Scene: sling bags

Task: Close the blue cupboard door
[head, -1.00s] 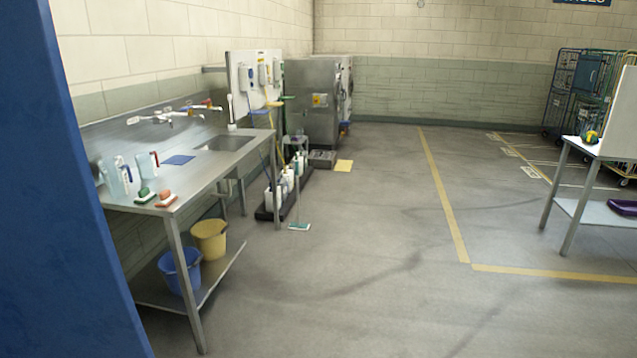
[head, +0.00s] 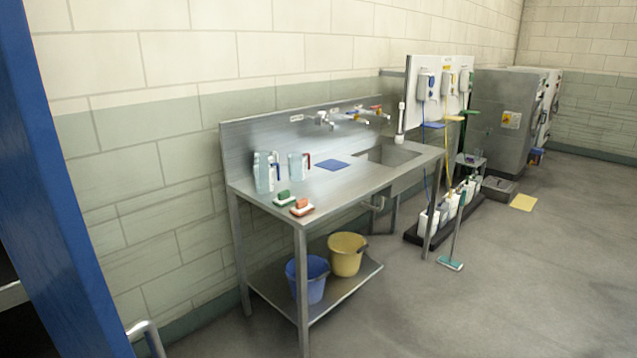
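A blue upright panel (head: 62,190) of the cupboard runs down the left edge of the head view, very close and cut off by the frame. I cannot tell whether it is the door or part of the frame. A shiny curved metal handle (head: 148,336) sticks out on its right side at the bottom edge. Left of the panel is a dark space with a grey metal shelf or bar (head: 12,295). The rest of the cupboard is out of view. Neither of my grippers shows.
Cleaning tools and a grey machine (head: 505,115) stand beyond. The floor (head: 500,285) at right is clear.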

